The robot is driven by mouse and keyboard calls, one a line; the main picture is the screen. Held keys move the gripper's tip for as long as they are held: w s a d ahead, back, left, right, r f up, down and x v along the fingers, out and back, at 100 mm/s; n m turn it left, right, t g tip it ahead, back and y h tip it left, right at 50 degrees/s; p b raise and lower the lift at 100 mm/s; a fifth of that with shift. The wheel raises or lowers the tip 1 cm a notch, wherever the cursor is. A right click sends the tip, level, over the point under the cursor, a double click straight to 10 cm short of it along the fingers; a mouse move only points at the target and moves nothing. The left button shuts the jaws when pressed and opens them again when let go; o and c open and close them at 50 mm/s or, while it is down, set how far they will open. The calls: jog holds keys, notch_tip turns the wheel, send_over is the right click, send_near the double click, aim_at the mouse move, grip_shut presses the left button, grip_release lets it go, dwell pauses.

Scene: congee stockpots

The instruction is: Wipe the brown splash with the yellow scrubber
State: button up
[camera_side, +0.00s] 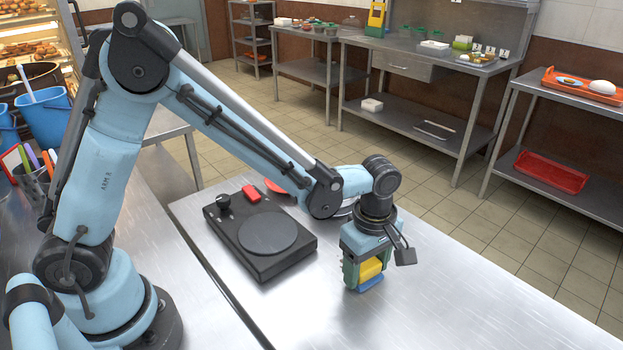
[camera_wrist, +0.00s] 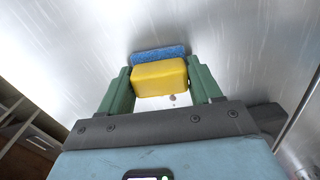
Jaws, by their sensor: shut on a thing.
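My gripper (camera_side: 362,264) points down over the steel table (camera_side: 450,300), right of a black appliance. Its green jaws, also in the wrist view (camera_wrist: 161,82), are shut on the sides of the yellow scrubber (camera_side: 370,269). The scrubber shows as a yellow block in the wrist view (camera_wrist: 159,77), with a blue pad along its far lower side. The blue pad is at or very near the tabletop; I cannot tell whether it touches. A small brown spot, perhaps part of the brown splash (camera_wrist: 173,97), shows just below the scrubber in the wrist view. I see no splash in the side view.
The black appliance (camera_side: 285,263) with a round plate and a knob stands left of my gripper. The table's front and right are clear. Steel shelves (camera_side: 420,65) stand across the tiled floor.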

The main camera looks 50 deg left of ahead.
aim_at(336, 255)
jog(key=shift+a, duration=3.9)
jog(key=shift+d+f, duration=0.1)
jog(key=shift+d, duration=4.7)
jog(key=shift+d+r, duration=0.2)
notch_tip(336, 255, up, 8)
jog(key=shift+w, duration=0.1)
